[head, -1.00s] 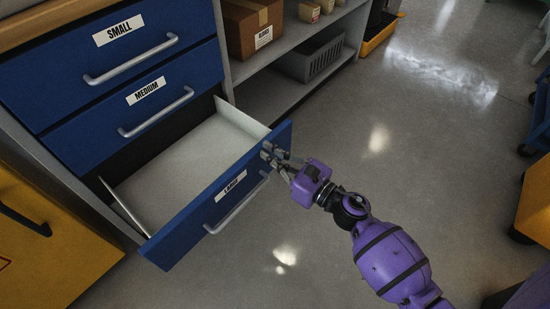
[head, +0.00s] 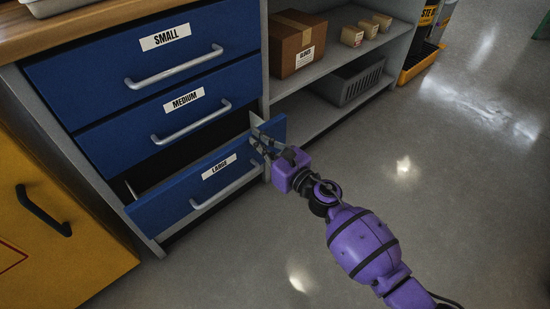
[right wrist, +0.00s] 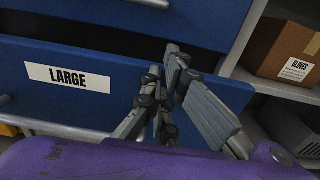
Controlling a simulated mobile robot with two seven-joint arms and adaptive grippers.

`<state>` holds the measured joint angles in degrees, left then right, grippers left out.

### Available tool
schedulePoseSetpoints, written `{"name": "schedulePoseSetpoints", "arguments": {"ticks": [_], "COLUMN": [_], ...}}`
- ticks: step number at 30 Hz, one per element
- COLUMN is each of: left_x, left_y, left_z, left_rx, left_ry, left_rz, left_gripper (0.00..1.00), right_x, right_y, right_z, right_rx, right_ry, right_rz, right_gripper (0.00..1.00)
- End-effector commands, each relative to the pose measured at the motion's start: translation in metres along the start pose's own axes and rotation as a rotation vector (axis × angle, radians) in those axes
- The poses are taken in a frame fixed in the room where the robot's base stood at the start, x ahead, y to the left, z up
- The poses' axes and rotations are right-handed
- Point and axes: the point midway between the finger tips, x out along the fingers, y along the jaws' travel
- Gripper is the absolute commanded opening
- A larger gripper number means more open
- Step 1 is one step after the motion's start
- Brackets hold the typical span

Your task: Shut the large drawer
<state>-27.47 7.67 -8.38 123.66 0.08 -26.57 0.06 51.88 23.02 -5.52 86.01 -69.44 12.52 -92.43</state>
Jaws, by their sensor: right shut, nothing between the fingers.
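The large drawer (head: 185,199), a blue front with a LARGE label and a silver bar handle, is the lowest of the stack and stands partly open. A dark gap shows above its front. My right gripper (head: 258,146) is shut and empty at the top right end of the drawer front, its fingers at the front's edge. In the right wrist view the shut fingers (right wrist: 160,85) lie against the right part of the large drawer front (right wrist: 95,100), right of the label. Whether they press on it I cannot tell. My left gripper is out of view.
The small drawer (head: 120,62) and medium drawer (head: 150,122) above are shut. A yellow cabinet (head: 60,240) stands at left. Shelves at right hold a cardboard box (head: 297,45), smaller boxes and a grey crate (head: 350,84). The floor (head: 440,200) at right is clear.

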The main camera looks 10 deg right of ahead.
Motion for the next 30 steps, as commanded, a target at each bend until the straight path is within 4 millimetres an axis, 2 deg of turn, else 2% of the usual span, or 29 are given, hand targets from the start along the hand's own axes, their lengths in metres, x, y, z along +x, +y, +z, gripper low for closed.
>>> {"name": "schedulePoseSetpoints", "arguments": {"ticks": [3,10,16,30], "left_x": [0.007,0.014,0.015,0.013], "left_y": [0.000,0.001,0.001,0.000], "left_z": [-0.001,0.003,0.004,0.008], "left_rx": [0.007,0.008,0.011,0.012], "left_ry": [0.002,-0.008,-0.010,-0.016], "left_rz": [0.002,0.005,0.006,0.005], "left_gripper": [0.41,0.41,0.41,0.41], "right_x": [0.026,0.057,0.065,0.062], "right_y": [0.000,0.000,0.000,-0.002], "right_z": [-0.002,-0.001,0.000,-0.001], "right_rx": [-0.002,0.000,0.000,0.000], "right_ry": [0.000,0.001,0.000,0.001], "right_rz": [0.001,0.000,0.000,0.000], "right_gripper": [0.00,0.00,0.00,0.00]}}
